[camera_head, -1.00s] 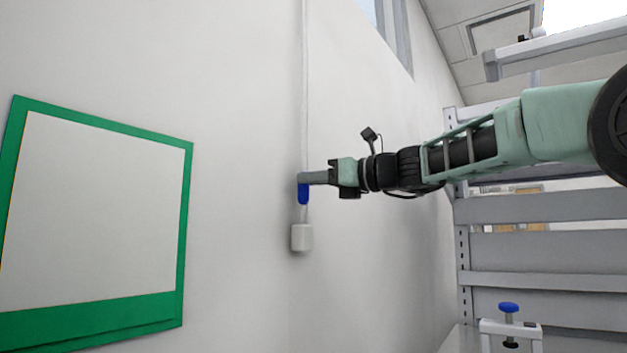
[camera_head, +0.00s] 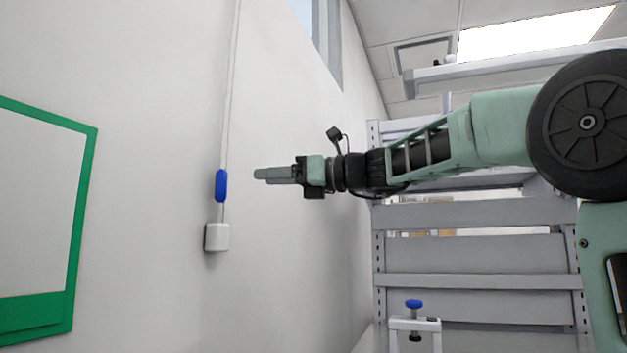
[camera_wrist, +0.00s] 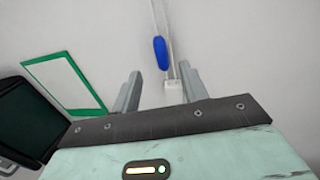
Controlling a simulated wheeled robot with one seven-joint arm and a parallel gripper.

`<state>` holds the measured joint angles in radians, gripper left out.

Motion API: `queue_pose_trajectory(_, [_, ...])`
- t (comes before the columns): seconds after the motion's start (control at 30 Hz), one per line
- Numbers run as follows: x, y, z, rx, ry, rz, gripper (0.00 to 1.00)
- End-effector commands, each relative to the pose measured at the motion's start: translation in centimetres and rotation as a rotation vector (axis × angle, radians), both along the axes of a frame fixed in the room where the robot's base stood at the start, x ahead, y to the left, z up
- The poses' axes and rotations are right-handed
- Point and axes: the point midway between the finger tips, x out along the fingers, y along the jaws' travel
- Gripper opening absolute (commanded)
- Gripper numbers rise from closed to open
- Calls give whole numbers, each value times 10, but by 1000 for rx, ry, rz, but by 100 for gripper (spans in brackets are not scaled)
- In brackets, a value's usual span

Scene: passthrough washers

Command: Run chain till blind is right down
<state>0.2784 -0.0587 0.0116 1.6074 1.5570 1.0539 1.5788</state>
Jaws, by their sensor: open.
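The white chain (camera_head: 231,90) hangs down the wall on the left of my arm. A blue grip piece (camera_head: 220,186) sits low on it, just above a small white box (camera_head: 216,237) on the wall. My gripper (camera_head: 257,174) is to the right of the blue piece, apart from it and empty. The blind itself is not seen; only part of a window (camera_head: 318,30) shows at the top.
A green-framed white board (camera_head: 82,220) is on the wall at left. Grey shelving (camera_head: 480,250) stands to the right behind my arm. A stand with a blue knob (camera_head: 414,304) is at the lower right. The wall around the chain is clear.

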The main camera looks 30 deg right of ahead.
Motion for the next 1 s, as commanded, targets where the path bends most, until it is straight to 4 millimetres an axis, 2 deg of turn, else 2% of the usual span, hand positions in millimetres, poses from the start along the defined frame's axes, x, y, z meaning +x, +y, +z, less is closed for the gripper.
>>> queue_pose_trajectory(0.03, [-9, -10, -1, -1, -1, -5, 44])
queue_pose_trajectory(0.2, [-34, -35, -1, -2, -1, -4, 44])
queue_pose_trajectory(0.4, [-53, -54, -1, -2, 1, -1, 44])
queue_pose_trajectory(0.6, [-59, -59, -1, -2, 1, 0, 44])
queue_pose_trajectory(1.0, [-59, -59, -1, -1, 1, 0, 44])
